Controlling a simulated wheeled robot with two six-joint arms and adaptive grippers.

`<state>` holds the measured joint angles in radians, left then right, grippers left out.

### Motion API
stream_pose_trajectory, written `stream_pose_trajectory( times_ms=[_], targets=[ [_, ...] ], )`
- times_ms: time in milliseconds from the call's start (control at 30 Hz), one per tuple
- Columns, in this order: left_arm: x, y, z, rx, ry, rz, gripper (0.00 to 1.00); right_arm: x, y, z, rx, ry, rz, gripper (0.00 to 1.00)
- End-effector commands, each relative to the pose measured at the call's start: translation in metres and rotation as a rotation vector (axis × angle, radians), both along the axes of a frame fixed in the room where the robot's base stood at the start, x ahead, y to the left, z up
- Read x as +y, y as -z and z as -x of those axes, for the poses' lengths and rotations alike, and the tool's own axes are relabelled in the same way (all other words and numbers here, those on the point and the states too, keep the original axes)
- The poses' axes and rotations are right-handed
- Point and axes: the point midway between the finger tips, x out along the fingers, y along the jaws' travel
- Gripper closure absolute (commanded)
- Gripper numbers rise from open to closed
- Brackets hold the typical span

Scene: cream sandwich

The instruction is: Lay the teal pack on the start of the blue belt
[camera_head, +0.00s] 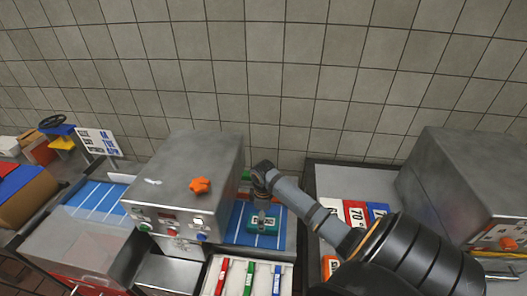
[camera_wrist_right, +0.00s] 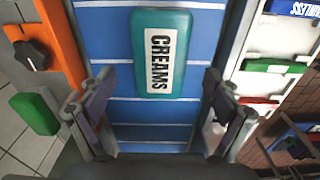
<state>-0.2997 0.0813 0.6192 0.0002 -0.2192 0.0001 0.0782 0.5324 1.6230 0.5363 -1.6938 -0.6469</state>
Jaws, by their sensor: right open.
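The teal pack (camera_head: 263,225), marked CREAMS, lies flat on the blue belt (camera_head: 238,222) on the right side of the grey machine. In the wrist view the teal pack (camera_wrist_right: 180,75) lies lengthwise across the white belt lines, beyond my fingertips. The blue belt (camera_wrist_right: 102,42) fills the middle there. My right gripper (camera_head: 262,205) is just above the pack. My left gripper is not in view.
The grey machine (camera_head: 186,180) with an orange knob stands left of the belt's bare end. A white rack (camera_head: 238,276) with red, green and blue packs stands in front. A tray (camera_head: 340,182) with several packs and a second grey machine (camera_head: 475,185) are at right.

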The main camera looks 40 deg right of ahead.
Motion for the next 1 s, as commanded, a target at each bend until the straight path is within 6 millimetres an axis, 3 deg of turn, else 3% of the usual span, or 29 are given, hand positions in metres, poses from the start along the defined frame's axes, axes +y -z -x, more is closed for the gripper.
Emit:
stream_pose_trajectory(
  times_ms=[200, 400, 1000],
  targets=[
    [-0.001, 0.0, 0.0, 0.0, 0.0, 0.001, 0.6, -0.001, -0.053, -0.001, -0.003, -0.002, 0.004, 0.1],
    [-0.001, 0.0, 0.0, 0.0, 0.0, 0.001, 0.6, 0.0, -0.077, 0.0, 0.0, -0.002, 0.001, 0.1],
    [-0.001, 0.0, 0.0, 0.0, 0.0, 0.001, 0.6, 0.0, -0.079, 0.0, 0.001, -0.001, 0.001, 0.1]
  ],
)
